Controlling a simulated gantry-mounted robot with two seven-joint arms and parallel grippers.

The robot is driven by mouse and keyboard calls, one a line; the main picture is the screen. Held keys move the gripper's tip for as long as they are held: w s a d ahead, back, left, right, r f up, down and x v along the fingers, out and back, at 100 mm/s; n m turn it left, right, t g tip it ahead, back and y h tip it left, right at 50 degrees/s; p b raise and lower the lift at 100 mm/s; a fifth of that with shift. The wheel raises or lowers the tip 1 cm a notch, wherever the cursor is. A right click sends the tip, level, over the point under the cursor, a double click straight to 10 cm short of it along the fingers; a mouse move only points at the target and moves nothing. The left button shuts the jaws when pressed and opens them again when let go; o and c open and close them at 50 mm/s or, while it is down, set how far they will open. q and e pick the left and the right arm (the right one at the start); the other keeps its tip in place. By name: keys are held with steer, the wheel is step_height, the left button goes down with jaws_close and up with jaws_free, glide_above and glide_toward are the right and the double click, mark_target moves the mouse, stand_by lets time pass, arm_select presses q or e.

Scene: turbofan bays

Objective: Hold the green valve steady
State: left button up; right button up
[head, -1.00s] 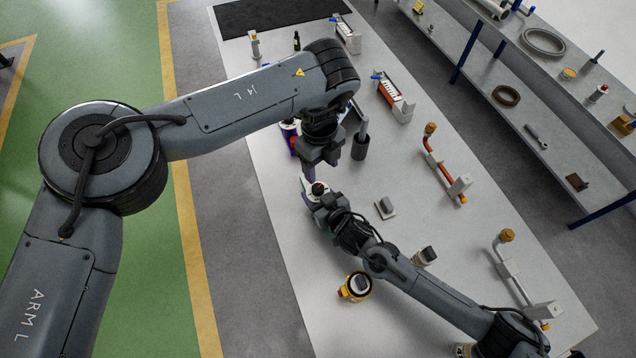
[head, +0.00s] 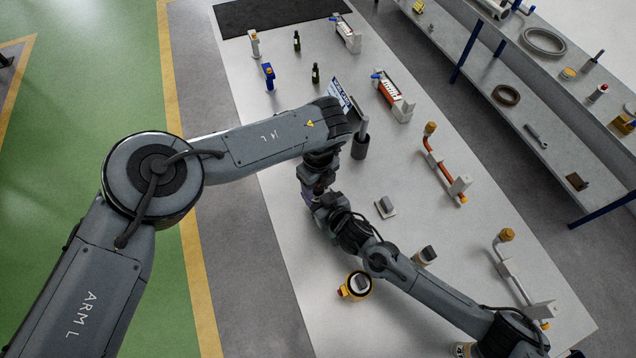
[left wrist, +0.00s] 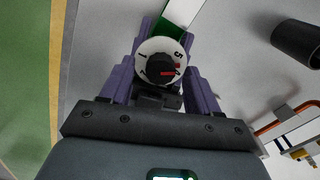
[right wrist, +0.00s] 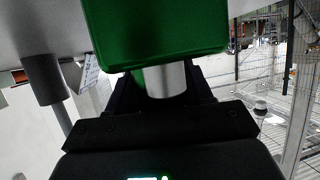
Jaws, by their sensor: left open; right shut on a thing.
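The green valve shows in the right wrist view as a large green body (right wrist: 155,28) above a silver neck (right wrist: 165,82). My right gripper (right wrist: 163,88) is shut on the valve, its dark fingers on either side of the neck. The left wrist view shows a white numbered dial (left wrist: 148,54) with a black knob (left wrist: 158,66) and red mark, and a green part (left wrist: 172,30) behind it. My left gripper (left wrist: 162,48) is open, its purple fingers on either side of the dial; contact cannot be told. In the head view the two grippers meet and hide most of the valve.
A dark cylinder (head: 360,146) with a grey rod stands close to the grippers. A grey switch on a plate (head: 386,207) and a yellow-rimmed round part (head: 358,284) lie nearby. Pipe assemblies (head: 445,175) stand to the right. The table's left edge is close to the grippers.

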arm_select(q)
steer(key=shift+f, duration=0.2)
steer(key=c, duration=1)
steer(key=shift+c, duration=0.3)
steer(key=shift+m, duration=3)
steer(key=o, duration=1.1)
steer(key=shift+c, duration=0.2)
